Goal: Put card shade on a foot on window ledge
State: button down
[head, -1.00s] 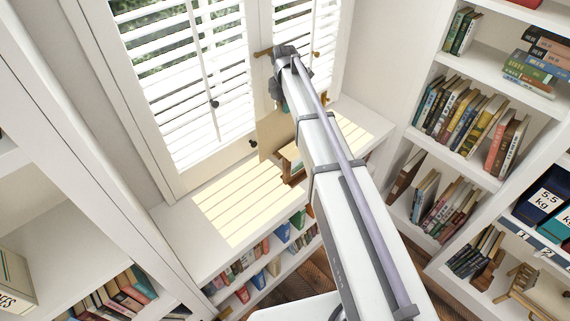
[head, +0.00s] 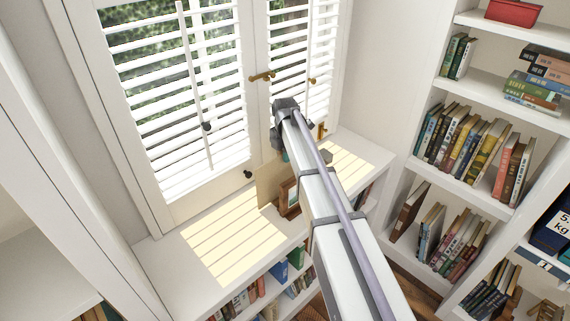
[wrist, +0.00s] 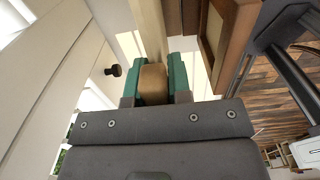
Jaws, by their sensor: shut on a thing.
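The card shade (head: 268,184) is a flat tan panel standing upright at the window ledge (head: 165,255), just left of my arm. In the wrist view the tan card (wrist: 149,28) rises beyond a brown wooden block (wrist: 153,86), which seems to be its foot. My gripper (wrist: 153,72) is shut on that block, with a teal pad on each side. In the head view my gripper (head: 285,156) is mostly hidden by the arm. I cannot tell whether the foot touches the ledge.
A brown wooden-framed object (head: 289,198) stands on the ledge close right of the card, and its frame (wrist: 229,45) looms beside my gripper. Shuttered windows (head: 175,90) with a dark knob (head: 248,174) stand behind. The sunlit ledge to the left is clear.

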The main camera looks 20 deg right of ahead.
jog(key=shift+p, duration=0.3)
jog(key=shift+f+b, duration=0.25)
jog(key=shift+b, duration=0.05)
jog(key=c, duration=1.1)
grip_release()
jog(key=shift+r, duration=0.1)
jog(key=shift+o, duration=0.2)
notch_tip(320, 180, up, 13)
jog(key=p, duration=1.3)
jog(key=shift+s+f, duration=0.1)
jog(key=shift+f, duration=0.15)
